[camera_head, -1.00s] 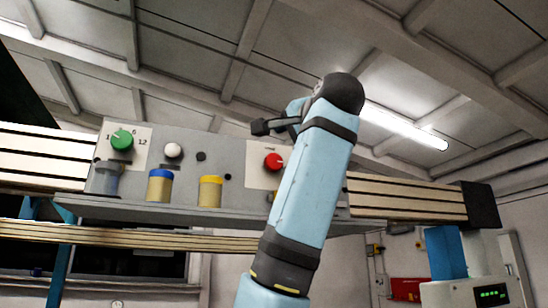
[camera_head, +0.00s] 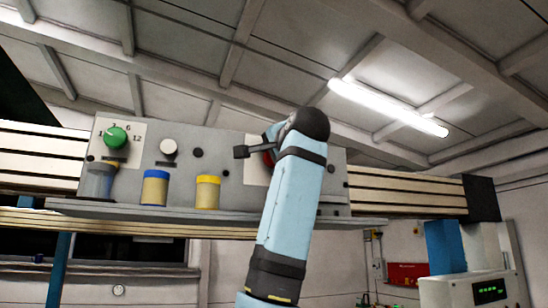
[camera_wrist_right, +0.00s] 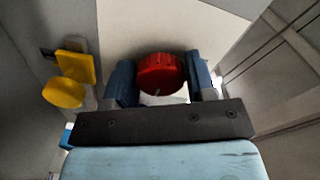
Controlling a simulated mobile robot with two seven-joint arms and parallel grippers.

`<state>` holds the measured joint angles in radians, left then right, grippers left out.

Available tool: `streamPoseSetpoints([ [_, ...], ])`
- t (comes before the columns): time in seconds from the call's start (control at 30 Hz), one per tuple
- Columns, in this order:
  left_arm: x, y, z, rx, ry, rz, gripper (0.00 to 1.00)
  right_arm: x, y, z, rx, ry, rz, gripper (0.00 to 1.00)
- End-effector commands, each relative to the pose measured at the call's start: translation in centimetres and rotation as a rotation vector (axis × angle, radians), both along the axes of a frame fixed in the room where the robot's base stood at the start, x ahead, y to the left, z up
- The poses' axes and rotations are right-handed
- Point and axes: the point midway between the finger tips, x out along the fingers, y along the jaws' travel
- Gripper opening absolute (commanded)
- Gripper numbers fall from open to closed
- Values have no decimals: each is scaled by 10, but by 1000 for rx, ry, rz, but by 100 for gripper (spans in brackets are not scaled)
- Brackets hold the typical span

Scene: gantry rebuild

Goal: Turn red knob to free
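The red knob (camera_head: 268,158) sits on a pale plate on the grey panel (camera_head: 225,140), partly hidden behind my right gripper (camera_head: 256,148) in the head view. In the right wrist view the round, ribbed red knob (camera_wrist_right: 160,73) lies between the two blue-grey fingers of my right gripper (camera_wrist_right: 162,78), one finger on each side. A small white mark shows at its lower edge. The fingers stand apart, close to the knob's sides; I cannot make out firm contact. The knob's scale markings are hidden. My left gripper is out of view.
On the panel are a green knob (camera_head: 115,138) with a numbered scale, a white button (camera_head: 168,147), and blue-topped (camera_head: 155,188) and yellow-topped (camera_head: 207,192) cylinders. Yellow parts (camera_wrist_right: 64,92) stand left of the gripper in the wrist view. A slatted beam (camera_head: 405,193) extends right.

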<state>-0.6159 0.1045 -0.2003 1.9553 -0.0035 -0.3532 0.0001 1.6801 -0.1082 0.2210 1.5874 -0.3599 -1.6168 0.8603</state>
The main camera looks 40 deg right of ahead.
Motion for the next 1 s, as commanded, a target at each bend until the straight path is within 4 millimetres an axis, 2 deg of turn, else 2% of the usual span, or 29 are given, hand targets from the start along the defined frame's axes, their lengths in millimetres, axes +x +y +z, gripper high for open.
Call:
streamPoseSetpoints([
  [0.03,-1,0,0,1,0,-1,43,0,0,0,0,0,0,40],
  [0.1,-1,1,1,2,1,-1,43,0,0,0,0,0,0,24],
  [0.13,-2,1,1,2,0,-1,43,0,0,0,0,0,0,20],
  [0.57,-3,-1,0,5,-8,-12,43,0,-1,-1,-77,18,-2,20],
  [1.0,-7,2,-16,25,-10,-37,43,-1,-1,-2,-430,104,-3,20],
])
